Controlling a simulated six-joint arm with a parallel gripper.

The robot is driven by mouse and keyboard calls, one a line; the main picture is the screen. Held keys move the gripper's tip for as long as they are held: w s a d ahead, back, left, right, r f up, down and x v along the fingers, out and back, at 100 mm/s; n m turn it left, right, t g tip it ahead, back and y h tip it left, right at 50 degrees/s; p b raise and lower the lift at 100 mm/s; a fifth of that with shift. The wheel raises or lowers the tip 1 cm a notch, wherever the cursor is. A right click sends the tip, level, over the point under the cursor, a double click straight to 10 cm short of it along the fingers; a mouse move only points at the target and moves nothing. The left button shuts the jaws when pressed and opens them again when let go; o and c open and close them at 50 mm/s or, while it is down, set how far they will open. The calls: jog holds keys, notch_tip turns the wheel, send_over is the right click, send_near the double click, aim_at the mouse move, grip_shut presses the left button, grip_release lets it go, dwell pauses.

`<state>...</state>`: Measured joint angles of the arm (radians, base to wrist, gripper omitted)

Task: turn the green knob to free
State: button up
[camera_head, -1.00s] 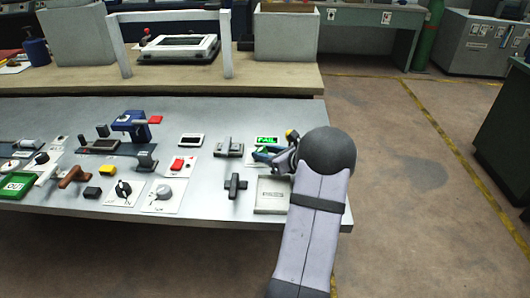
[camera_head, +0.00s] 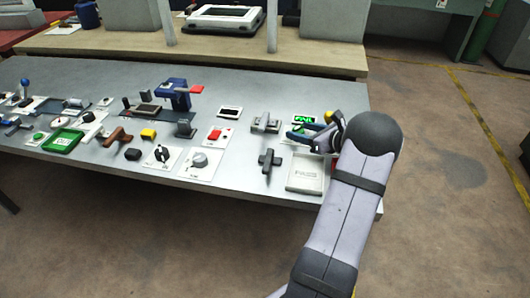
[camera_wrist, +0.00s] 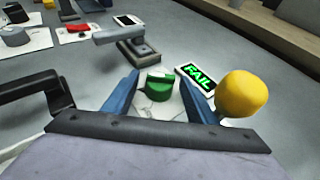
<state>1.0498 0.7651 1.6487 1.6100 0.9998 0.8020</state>
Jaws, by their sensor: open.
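The green knob (camera_wrist: 158,85) stands on a pale plate (camera_wrist: 168,108) in the wrist view. It has a raised grip bar across its top. My gripper (camera_wrist: 159,92) is open, with one blue finger on each side of the knob. I cannot tell whether either finger touches it. In the head view my gripper (camera_head: 312,133) is at the right part of the table and mostly hides the knob. No position marking of the knob is readable.
A yellow ball (camera_wrist: 241,93) is close by on the right. A grey handle (camera_head: 265,123) and a dark cross-shaped handle (camera_head: 269,160) stand to the left. A pale tray (camera_head: 305,176) lies in front.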

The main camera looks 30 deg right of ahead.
jog(key=shift+m+h+b, duration=0.3)
jog(key=shift+h+b, duration=0.1)
